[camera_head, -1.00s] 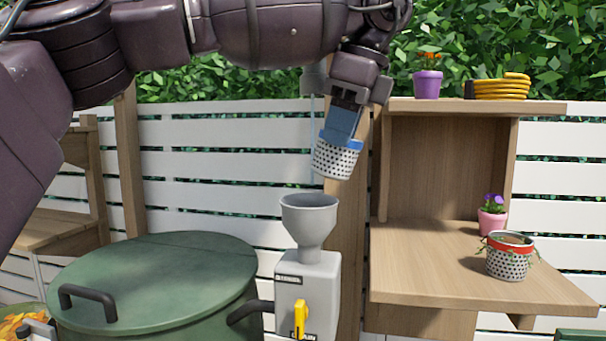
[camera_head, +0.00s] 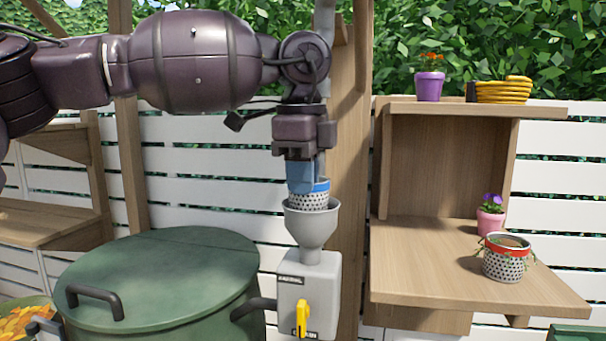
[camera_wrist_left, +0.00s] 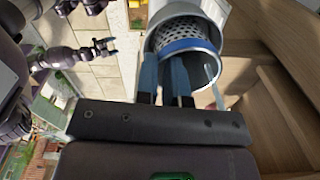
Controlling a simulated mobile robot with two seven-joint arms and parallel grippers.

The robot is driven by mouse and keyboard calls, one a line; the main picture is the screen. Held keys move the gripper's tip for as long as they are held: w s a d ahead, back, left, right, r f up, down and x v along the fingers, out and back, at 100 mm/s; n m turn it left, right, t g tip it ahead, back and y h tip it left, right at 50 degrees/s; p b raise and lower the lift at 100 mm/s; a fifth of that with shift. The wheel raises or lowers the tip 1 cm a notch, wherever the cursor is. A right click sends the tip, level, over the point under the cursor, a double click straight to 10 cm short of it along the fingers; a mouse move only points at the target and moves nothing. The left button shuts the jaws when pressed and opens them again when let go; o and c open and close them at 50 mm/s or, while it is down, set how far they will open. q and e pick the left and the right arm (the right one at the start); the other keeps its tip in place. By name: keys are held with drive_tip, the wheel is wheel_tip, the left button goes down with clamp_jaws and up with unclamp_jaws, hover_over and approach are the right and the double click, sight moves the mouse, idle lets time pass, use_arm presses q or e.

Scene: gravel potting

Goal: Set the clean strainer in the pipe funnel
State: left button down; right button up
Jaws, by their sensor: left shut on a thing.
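The clean strainer (camera_head: 309,201), a white perforated cup with a blue rim, is upright at the mouth of the grey pipe funnel (camera_head: 313,229). Its lower part is hidden behind the funnel's rim; I cannot tell whether it bears on the funnel. My left gripper (camera_head: 302,184) points down from above and is shut on the strainer's rim. In the left wrist view the blue fingers (camera_wrist_left: 165,82) are at the blue rim of the strainer (camera_wrist_left: 187,35), with the grey funnel around it. My right gripper (camera_wrist_left: 103,47) shows small in that view; its jaws are unclear.
A red-rimmed strainer (camera_head: 503,262) with plant bits stands on the wooden shelf (camera_head: 420,275) at the right. The funnel sits on a grey box with a yellow lever (camera_head: 302,318). A green lidded barrel (camera_head: 165,275) stands left of it. Flower pots and a yellow coil stand further right.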

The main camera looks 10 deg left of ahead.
use_arm(q)
drive_tip(key=shift+w+d+f, duration=0.15)
drive_tip(key=shift+d+f, duration=0.15)
drive_tip(key=shift+a, duration=0.1)
drive_tip(key=shift+f+b, duration=0.3)
drive_tip(key=shift+b, duration=0.05)
drive_tip(key=c, duration=1.2)
unclamp_jaws()
drive_tip(key=shift+r, duration=0.15)
drive_tip(key=shift+r+p, duration=0.25)
drive_tip(key=shift+p, duration=0.2)
drive_tip(key=shift+s+r+b, duration=0.2)
drive_tip(key=shift+r+b, duration=0.2)
drive_tip(key=shift+r, duration=2.6)
drive_tip(key=shift+s+r+b, duration=0.15)
drive_tip(key=shift+r+b, duration=0.2)
drive_tip(key=shift+r, duration=2.6)
